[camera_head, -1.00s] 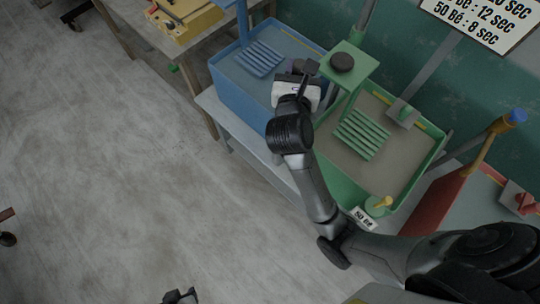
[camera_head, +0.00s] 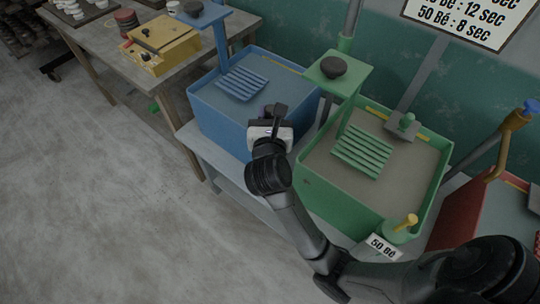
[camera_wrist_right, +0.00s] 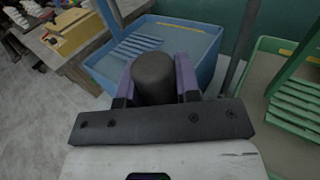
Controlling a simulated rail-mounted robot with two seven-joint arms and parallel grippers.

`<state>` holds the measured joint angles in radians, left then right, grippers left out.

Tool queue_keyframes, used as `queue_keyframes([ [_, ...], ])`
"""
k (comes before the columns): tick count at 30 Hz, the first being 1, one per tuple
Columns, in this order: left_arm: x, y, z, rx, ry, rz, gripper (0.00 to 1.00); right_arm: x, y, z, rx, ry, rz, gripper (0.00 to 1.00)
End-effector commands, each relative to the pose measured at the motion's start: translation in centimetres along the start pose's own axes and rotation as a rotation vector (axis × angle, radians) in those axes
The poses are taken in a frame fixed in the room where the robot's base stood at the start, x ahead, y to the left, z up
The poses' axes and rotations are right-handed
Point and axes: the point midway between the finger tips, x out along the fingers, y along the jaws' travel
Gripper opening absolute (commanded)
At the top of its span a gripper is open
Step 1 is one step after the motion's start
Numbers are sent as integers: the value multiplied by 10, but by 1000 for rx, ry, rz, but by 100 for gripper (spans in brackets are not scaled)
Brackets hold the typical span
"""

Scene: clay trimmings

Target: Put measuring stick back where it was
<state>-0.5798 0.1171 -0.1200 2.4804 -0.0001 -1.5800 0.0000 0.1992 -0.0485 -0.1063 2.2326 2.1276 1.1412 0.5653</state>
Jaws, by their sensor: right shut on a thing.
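My right gripper (camera_head: 274,114) is over the near right part of the blue tub, beside the gap to the green tub. It is shut on a dark, round-topped cylinder (camera_wrist_right: 154,78), which sits between its purple fingers in the wrist view. I cannot tell whether this cylinder is the measuring stick, as its lower part is hidden. A yellow stick (camera_head: 408,222) stands in a green round holder (camera_head: 398,234) at the green tub's near right corner, by the "50 Bé" label (camera_head: 383,247). My left gripper is not in view.
The blue tub (camera_head: 222,128) and green tub (camera_head: 335,197) stand side by side, each with a slatted rack. A green post with a platform (camera_head: 345,80) rises between them. A red tub (camera_head: 455,215) is at right. A worktable with a yellow box (camera_head: 165,47) is at left.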

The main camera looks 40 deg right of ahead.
Motion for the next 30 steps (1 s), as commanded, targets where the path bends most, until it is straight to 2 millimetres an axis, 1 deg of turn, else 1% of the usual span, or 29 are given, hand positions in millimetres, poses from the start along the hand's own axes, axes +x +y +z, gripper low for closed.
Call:
queue_keyframes([
  [1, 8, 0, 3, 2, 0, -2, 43, 0, 0, -17, -5, 1, 1, 0],
  [3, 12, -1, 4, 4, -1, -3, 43, 0, 0, -32, -5, 0, 1, 0],
  [7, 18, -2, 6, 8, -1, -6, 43, 1, 0, -53, -2, 0, 1, 0],
  [12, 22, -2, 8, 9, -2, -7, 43, 1, 0, -68, 0, -2, 1, 0],
  [17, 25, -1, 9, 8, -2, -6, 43, 1, 0, -75, 0, -1, 1, 0],
  [24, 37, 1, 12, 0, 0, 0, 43, 1, 0, -110, -2, 0, 1, 0],
  [27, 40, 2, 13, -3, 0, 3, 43, 2, 0, -119, -1, -1, 2, 0],
  [30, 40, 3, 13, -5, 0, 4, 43, 2, 0, -122, 1, -2, 1, 0],
])
